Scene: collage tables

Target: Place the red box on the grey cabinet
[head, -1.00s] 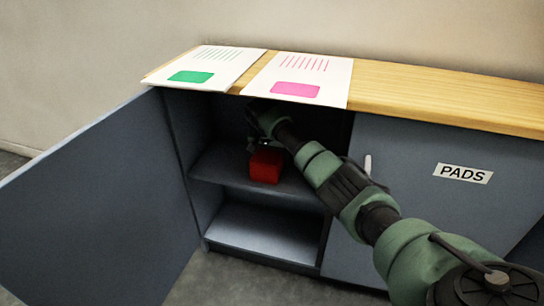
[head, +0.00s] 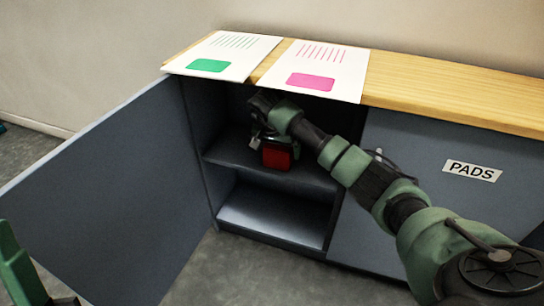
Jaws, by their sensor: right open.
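The red box (head: 277,156) sits on the middle shelf inside the open grey cabinet (head: 430,214). The cabinet has a wooden top (head: 440,97). My right arm reaches in from the right, and my right gripper (head: 259,138) is open at the upper left of the box. The fingers are dark and small, so I cannot tell whether they touch the box. Part of my left arm shows at the lower left edge, but its gripper is not visible.
The open door (head: 110,200) swings out to the left. A green-marked sheet (head: 222,54) and a pink-marked sheet (head: 315,69) lie on the left of the top. The wood right of them is clear. A closed door carries a PADS label (head: 472,171).

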